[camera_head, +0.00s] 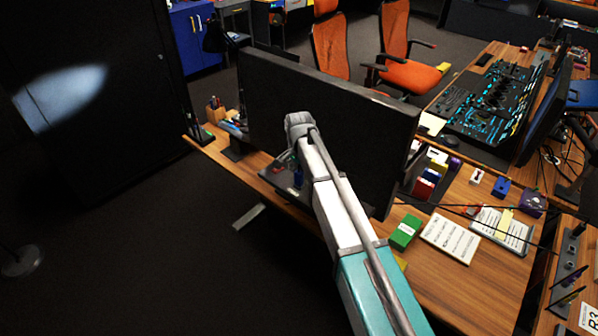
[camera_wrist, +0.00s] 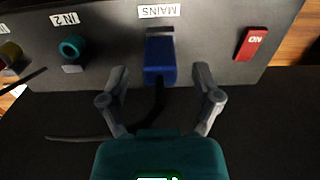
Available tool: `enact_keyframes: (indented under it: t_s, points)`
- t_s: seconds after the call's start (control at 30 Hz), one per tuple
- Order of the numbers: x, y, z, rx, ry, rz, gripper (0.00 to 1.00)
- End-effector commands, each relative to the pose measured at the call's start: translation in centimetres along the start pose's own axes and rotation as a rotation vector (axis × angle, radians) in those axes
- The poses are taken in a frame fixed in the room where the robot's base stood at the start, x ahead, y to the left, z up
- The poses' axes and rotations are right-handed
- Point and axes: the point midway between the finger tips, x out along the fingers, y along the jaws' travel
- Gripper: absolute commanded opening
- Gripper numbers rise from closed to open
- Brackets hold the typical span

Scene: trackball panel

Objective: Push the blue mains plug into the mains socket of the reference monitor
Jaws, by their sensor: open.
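In the wrist view the blue mains plug (camera_wrist: 160,62) sits at the mains socket (camera_wrist: 160,30), under an upside-down "MAINS" label (camera_wrist: 159,11) on the dark panel (camera_wrist: 215,45) of the monitor. A dark part of the socket shows above the plug. How deep the plug sits cannot be told. A black cable (camera_wrist: 159,98) runs from it toward me. My gripper (camera_wrist: 159,72) is open, with one finger on each side of the plug and a gap to both sides. In the head view my arm crosses a large dark monitor (camera_head: 340,130); my gripper cannot be made out there.
In the wrist view a red switch (camera_wrist: 251,44) is right of the plug, and a teal round connector (camera_wrist: 73,49) at "IN 2" is left. A thin cable crosses at lower left. In the head view the wooden desk (camera_head: 490,285) holds a green box (camera_head: 405,232) and papers.

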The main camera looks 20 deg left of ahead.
Motion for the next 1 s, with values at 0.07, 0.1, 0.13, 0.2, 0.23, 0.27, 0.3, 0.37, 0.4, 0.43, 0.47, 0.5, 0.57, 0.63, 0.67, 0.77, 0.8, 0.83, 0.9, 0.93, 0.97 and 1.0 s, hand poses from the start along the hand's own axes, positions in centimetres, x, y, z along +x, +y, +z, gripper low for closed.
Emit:
enact_keyframes:
  t_s: [0.07, 0.1, 0.13, 0.2, 0.23, 0.27, 0.3, 0.37, 0.4, 0.43, 0.47, 0.5, 0.57, 0.63, 0.67, 0.77, 0.8, 0.83, 0.9, 0.93, 0.97, 1.0]
  points:
    - [-0.5, 0.0, 0.0, 0.0, 0.0, 0.0, 0.82]
    - [-0.7, 0.0, 0.0, 0.0, 0.0, 0.0, 0.82]
    - [-0.9, 0.0, 0.0, 0.0, 0.0, 0.0, 0.82]
    - [-1.4, 0.0, 0.0, 0.0, 0.0, 0.0, 0.82]
    - [-1.6, 0.0, 0.0, 0.0, 0.0, 0.0, 0.82]
    - [-1.9, 0.0, 0.0, 0.0, 0.0, 0.0, 0.82]
    - [-2.2, 0.0, 0.0, 0.0, 0.0, 0.0, 0.82]
    - [-2.7, 0.0, 0.0, 0.0, 0.0, 0.0, 0.82]
    - [-3.0, 0.0, 0.0, 0.0, 0.0, 0.0, 0.82]
    - [-2.9, -0.1, 0.0, 0.0, 0.0, 0.0, 0.82]
    - [-3.3, 0.0, 0.0, 0.0, 0.0, 0.0, 0.82]
    - [-3.7, 0.0, 0.0, 0.0, 0.0, 0.0, 0.82]
    - [-4.2, 0.0, 0.0, 0.0, 0.0, 0.0, 0.82]
    - [-4.8, 0.0, 0.0, 0.0, 0.0, 0.0, 0.82]
    - [-5.0, 0.0, 0.0, 0.0, 0.0, 0.0, 0.82]
    - [-5.8, 0.0, 0.0, 0.0, 0.0, 0.0, 0.82]
    - [-6.1, 0.0, 0.0, 0.0, 0.0, 0.0, 0.82]
    - [-6.4, 0.0, 0.0, 0.0, 0.0, 0.0, 0.82]
    - [-6.9, 0.0, 0.0, 0.0, 0.0, 0.0, 0.82]
    - [-7.1, 0.0, 0.0, 0.0, 0.0, 0.0, 0.82]
    - [-7.2, 0.0, 0.0, 0.0, 0.0, 0.0, 0.82]
    - [-7.5, 0.0, 0.0, 0.0, 0.0, 0.0, 0.82]
